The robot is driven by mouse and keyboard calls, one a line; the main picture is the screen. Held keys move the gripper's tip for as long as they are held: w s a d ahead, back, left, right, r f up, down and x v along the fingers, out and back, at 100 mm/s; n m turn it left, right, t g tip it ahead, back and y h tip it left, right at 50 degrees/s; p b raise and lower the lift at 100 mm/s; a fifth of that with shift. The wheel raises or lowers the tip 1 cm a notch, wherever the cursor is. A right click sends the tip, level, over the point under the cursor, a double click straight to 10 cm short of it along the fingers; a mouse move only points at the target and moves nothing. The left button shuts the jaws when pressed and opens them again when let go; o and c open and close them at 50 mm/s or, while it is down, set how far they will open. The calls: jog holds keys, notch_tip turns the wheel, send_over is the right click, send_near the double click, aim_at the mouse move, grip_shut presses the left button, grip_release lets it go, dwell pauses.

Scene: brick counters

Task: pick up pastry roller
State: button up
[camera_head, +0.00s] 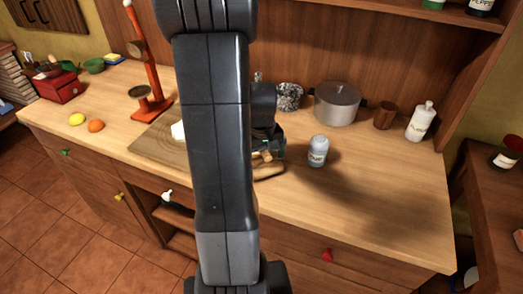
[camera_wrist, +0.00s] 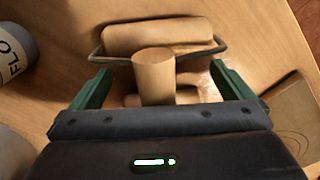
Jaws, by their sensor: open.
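The pastry roller (camera_wrist: 158,34) lies on the wooden counter in the wrist view. It has a pale wooden cylinder, a thin dark wire frame and a stubby wooden handle (camera_wrist: 154,76) pointing toward the camera. My gripper (camera_wrist: 160,70) is open, with one green finger on each side of the handle. I cannot tell whether either finger touches it. Another wooden part shows behind the handle, partly covered by the gripper body. In the head view the roller (camera_head: 269,173) is mostly hidden by my arm, with my gripper (camera_head: 267,147) just above it.
A flour jar (camera_head: 318,151) stands close right of the roller; it also shows in the wrist view (camera_wrist: 14,58). A cutting board (camera_head: 160,146) lies to the left. A pot (camera_head: 338,103), brown cup (camera_head: 384,115) and white bottle (camera_head: 421,121) stand behind. The right front counter is clear.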

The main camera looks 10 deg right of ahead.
jog(key=c, duration=0.8)
